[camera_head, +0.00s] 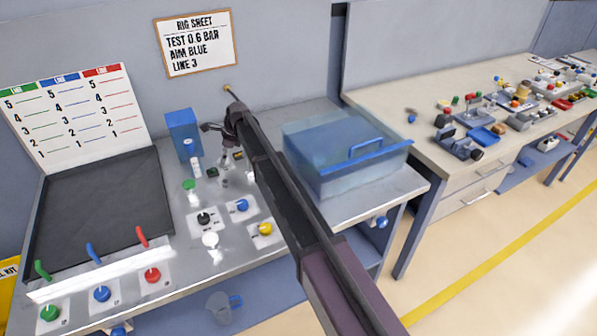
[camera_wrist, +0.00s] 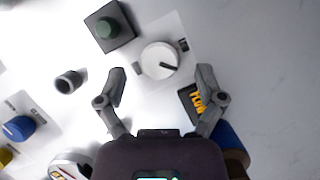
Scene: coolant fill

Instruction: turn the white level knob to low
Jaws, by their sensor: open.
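The white knob (camera_wrist: 159,61) sits on a pale plate in the wrist view, just ahead of my gripper. Its dark pointer mark points right and slightly down in that view. My gripper (camera_wrist: 161,74) is open, with one finger on each side below the knob and nothing between them. I cannot tell its height above the knob. A small dark display (camera_wrist: 190,97) with yellow lettering is partly hidden by the right finger. In the head view my gripper (camera_head: 215,138) is over the back of the metal bench, and I cannot pick out this knob for certain there.
A dark block with a green button (camera_wrist: 107,28) stands close to the knob. A dark ring-shaped part (camera_wrist: 69,80) and a blue knob (camera_wrist: 18,127) lie left. In the head view, a blue box (camera_head: 183,135) and a clear blue bin (camera_head: 335,160) flank my gripper.

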